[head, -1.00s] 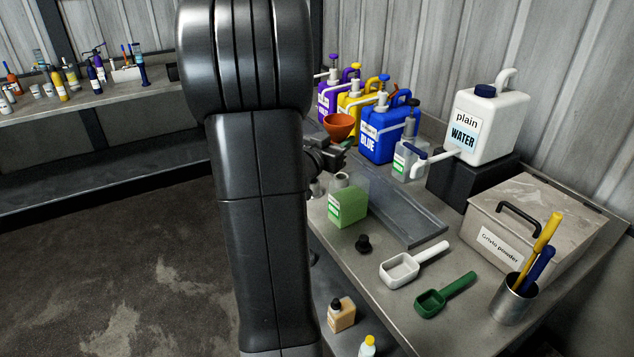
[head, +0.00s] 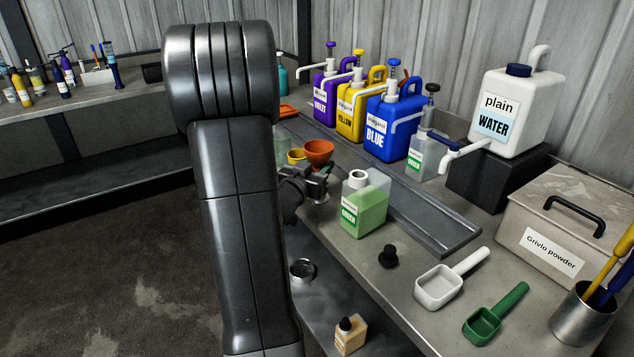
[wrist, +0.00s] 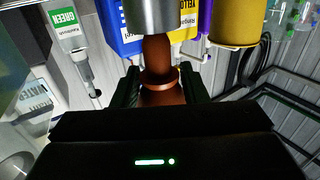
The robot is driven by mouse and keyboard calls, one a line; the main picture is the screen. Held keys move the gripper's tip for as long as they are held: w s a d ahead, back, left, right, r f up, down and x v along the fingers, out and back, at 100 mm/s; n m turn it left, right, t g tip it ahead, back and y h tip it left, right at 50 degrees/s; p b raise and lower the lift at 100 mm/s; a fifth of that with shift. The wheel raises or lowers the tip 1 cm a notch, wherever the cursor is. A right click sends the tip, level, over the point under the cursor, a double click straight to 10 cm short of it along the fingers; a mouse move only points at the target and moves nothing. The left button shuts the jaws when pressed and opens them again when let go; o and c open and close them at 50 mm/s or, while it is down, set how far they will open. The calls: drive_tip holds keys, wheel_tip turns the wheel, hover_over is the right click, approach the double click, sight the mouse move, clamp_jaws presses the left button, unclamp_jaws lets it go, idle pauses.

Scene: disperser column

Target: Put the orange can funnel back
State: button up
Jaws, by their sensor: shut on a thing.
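The orange can funnel (head: 319,152) shows in the head view, wide mouth up, above the counter's left edge. My gripper (head: 317,180) is just below the funnel's bowl. In the wrist view, which looks upside down, my gripper (wrist: 160,95) is shut on the funnel's reddish-brown neck (wrist: 158,62). The end of the neck meets or overlaps a silver cylinder (wrist: 152,14); I cannot tell whether it is inside. The dark gripper body hides most of the bowl.
A yellow round thing (head: 297,157) is close beside the funnel. An open green can (head: 364,212) stands to the right, a black cap (head: 388,257) in front of it. Blue (head: 391,130), yellow (head: 352,115) and purple (head: 325,100) pump cans stand behind a grey tray (head: 440,232).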

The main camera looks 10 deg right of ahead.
drive_tip(key=shift+f, duration=1.85)
drive_tip(key=shift+f+b, duration=0.1)
drive_tip(key=shift+b, duration=0.25)
drive_tip(key=shift+f, duration=0.15)
drive_tip(key=o, duration=1.2)
drive_tip(key=shift+o, duration=0.2)
drive_tip(key=shift+r, duration=0.25)
drive_tip(key=v, duration=1.2)
drive_tip(key=shift+b, duration=0.4)
